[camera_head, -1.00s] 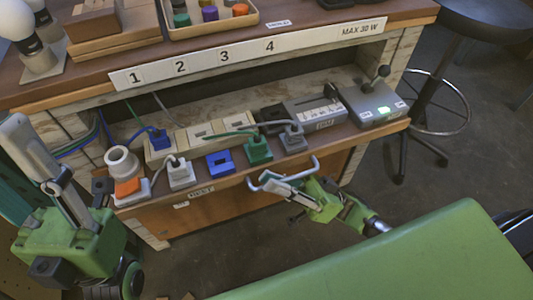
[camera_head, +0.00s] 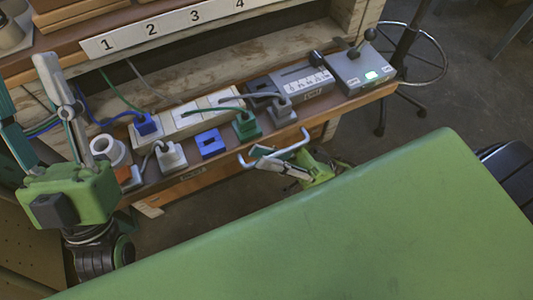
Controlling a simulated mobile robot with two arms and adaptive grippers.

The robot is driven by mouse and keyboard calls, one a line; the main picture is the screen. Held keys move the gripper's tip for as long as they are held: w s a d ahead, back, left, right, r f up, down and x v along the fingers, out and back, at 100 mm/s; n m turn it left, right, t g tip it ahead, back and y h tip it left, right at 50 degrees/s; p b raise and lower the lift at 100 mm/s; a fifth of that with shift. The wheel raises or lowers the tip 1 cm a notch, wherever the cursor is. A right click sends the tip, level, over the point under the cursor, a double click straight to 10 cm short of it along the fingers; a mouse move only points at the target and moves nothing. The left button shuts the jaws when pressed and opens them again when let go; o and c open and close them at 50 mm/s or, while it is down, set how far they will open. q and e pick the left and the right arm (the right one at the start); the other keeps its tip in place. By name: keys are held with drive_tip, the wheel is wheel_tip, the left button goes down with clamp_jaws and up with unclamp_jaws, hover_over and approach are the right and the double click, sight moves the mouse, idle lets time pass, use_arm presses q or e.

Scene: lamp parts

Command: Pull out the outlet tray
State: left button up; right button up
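The outlet tray (camera_head: 222,170) is a wooden shelf that stands out from under the workbench's front. It carries a blue socket (camera_head: 210,143), a green plug (camera_head: 246,127), grey plugs and a pale power strip (camera_head: 185,118). A light bar handle (camera_head: 292,146) sticks out from its front edge. My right gripper (camera_head: 268,159) is at the handle's left half, its fingers overlapping the bar; whether they close on it is not clear.
A grey box with a lever and green light (camera_head: 361,70) sits at the tray's right end. The number strip (camera_head: 165,27) runs along the bench edge above. A stool (camera_head: 412,50) stands at the right. A large green surface (camera_head: 340,230) fills the foreground.

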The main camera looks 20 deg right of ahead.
idle(0.3)
drive_tip(key=v, duration=1.2)
idle(0.4)
